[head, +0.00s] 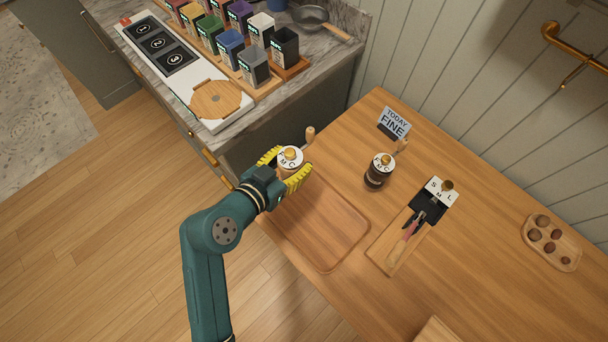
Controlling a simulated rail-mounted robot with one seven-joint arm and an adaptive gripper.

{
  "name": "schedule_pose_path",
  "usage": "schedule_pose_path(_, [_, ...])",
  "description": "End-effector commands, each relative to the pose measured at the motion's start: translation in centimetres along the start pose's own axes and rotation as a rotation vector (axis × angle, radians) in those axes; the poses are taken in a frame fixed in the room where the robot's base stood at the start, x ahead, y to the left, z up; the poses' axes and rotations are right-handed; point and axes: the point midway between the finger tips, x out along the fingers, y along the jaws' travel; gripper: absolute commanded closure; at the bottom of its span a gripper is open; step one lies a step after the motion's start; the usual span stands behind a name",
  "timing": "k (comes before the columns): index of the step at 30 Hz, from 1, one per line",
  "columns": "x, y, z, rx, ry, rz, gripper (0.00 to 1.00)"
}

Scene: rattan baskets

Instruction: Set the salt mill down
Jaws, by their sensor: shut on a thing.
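My gripper (285,172), with yellow fingers, is shut around a mill (290,155), which I take to be the salt mill. The mill has a white lettered top, a brass knob and a crank with a wooden handle. It looks upright; the fingers hide most of its body. It is at the table's left edge, by the upper left end of a shallow wooden tray (333,233). I cannot tell whether its base touches anything. A similar dark-bodied mill (377,176) stands on the table to the right, apart from my gripper.
A small sign reading "TODAY FINE" (394,123) stands behind the second mill. A board with a black holder and a red-handled tool (403,240) lies right of the tray. A wooden holder with round brown items (551,242) is far right. The tray's visible floor is empty.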

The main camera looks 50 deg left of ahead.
Motion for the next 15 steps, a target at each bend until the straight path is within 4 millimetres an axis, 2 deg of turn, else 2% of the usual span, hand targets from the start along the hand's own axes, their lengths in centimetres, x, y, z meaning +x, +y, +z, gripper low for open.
schedule_pose_path(1, [0.5,0.1,1.2,-0.003,0.000,0.003,0.81])
schedule_pose_path(5, [1.2,0.1,2.7,-0.002,0.001,0.002,0.81])
schedule_pose_path(10, [2.4,0.1,5.7,-0.003,0.000,0.003,0.81])
schedule_pose_path(15, [2.9,0.1,6.8,0.001,0.003,0.001,0.81])
